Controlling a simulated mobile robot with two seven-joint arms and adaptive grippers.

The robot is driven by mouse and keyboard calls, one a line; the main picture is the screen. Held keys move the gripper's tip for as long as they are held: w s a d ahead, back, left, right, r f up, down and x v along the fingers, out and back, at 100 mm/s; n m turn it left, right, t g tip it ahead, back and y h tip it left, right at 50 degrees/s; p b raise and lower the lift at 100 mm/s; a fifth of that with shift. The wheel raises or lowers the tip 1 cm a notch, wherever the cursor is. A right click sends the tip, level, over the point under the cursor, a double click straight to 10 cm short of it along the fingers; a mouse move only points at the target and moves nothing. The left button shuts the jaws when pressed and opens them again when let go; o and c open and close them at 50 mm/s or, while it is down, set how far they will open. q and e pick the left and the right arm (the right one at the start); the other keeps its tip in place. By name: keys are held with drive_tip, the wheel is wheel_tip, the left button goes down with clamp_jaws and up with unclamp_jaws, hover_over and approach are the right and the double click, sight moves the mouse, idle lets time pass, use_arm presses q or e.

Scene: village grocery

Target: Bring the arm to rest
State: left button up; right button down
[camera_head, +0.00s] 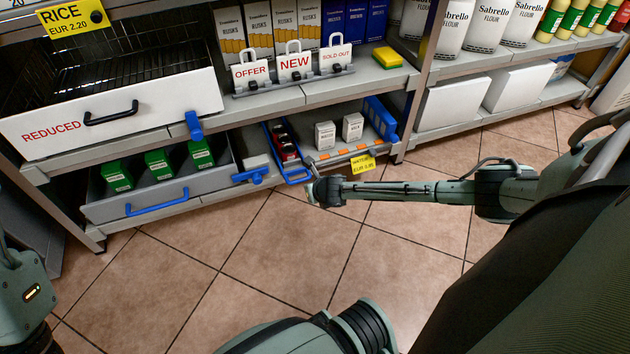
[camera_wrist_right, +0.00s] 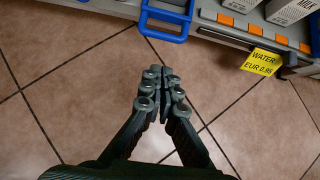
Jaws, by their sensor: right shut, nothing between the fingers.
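My right arm (camera_head: 400,189) reaches in from the right across the front of the lower shelf. My right gripper (camera_head: 318,190) is at its end, just in front of the shelf edge, over the tiled floor. In the right wrist view the right gripper (camera_wrist_right: 160,75) has its fingers together with nothing between them. It appears apart from the blue handle (camera_wrist_right: 166,22) of a narrow tray, which lies just beyond the fingertips in that view. Part of my left arm (camera_head: 25,290) shows at the left edge; its gripper is out of view.
A grey drawer (camera_head: 185,190) with green boxes stands open at lower left, below a white drawer (camera_head: 150,105) marked REDUCED. A yellow WATER tag (camera_head: 362,163) hangs on the shelf edge. White boxes (camera_head: 325,135) stand behind it. The tiled floor (camera_head: 240,240) in front is clear.

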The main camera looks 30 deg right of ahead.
use_arm(q)
drive_tip(key=shift+w+d+f+g+p, duration=0.35)
drive_tip(key=shift+w+d+f+g, duration=0.1)
drive_tip(key=shift+w+f+g, duration=0.35)
drive_tip(key=shift+w+d+f+g+p, duration=0.3)
drive_tip(key=shift+w+d+f+g, duration=0.2)
drive_tip(key=shift+w+g, duration=0.4)
use_arm(e)
drive_tip(key=shift+v, duration=2.15)
